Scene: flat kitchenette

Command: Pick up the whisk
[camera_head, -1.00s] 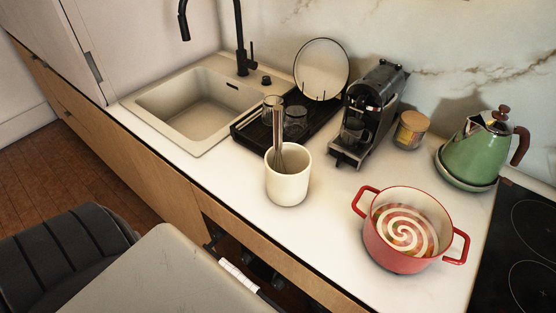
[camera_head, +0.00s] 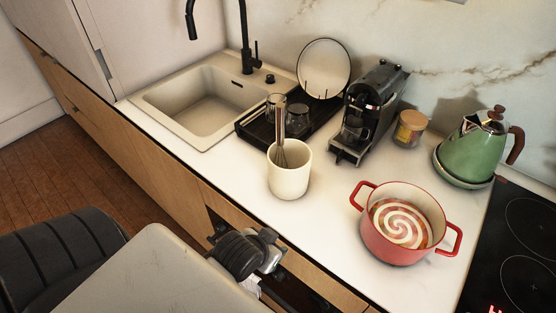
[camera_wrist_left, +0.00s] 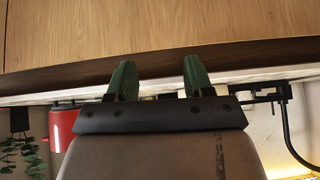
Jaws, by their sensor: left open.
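The whisk (camera_head: 281,138) stands in a cream-white cup (camera_head: 289,178) on the counter, its handle up and leaning slightly. Its wire end is partly hidden inside the cup. My left gripper (camera_wrist_left: 155,80) shows in the left wrist view with two green fingers apart and nothing between them. It is in front of the wooden cabinet front (camera_wrist_left: 160,25), near the counter's edge, and that view looks upside down. In the head view a dark arm joint of mine shows below the counter's front edge, but no fingertips can be made out. The right gripper is in neither view.
A red pot (camera_head: 383,242) stands right of the cup. Behind are a black tray (camera_head: 254,132) with glasses, a coffee machine (camera_head: 368,112), a jar (camera_head: 410,128) and a green kettle (camera_head: 472,145). The sink (camera_head: 195,105) is at left. Counter left of the cup is clear.

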